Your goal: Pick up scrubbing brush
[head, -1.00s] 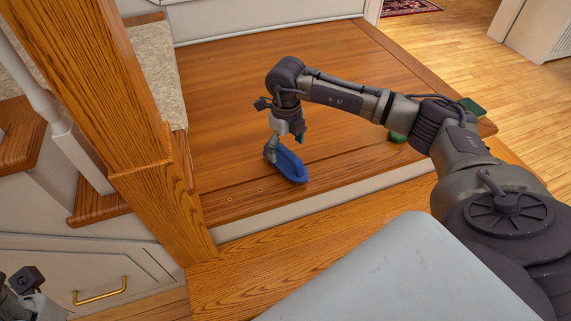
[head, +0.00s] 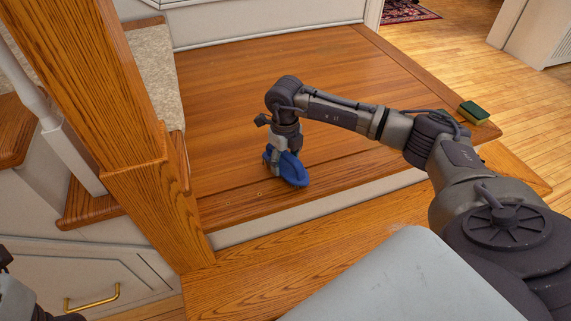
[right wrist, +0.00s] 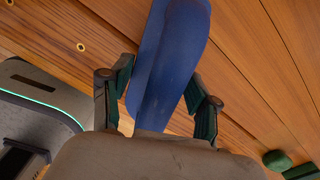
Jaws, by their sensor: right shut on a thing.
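The blue scrubbing brush (head: 293,169) is on the wooden landing, near its front edge. My right gripper (head: 284,152) reaches down onto it from above and is shut on it. In the right wrist view, the brush (right wrist: 172,60) runs between the two dark fingers (right wrist: 162,98), one on each side. I cannot tell whether the brush still touches the boards. Part of my left arm's end (head: 16,298) shows at the lower left corner of the head view, with its fingers not clear.
A green and yellow sponge (head: 473,113) lies at the landing's right corner. A green thing (right wrist: 277,160) shows low right in the wrist view. A wooden newel post (head: 120,130) stands left of the brush. The landing (head: 250,75) behind it is clear.

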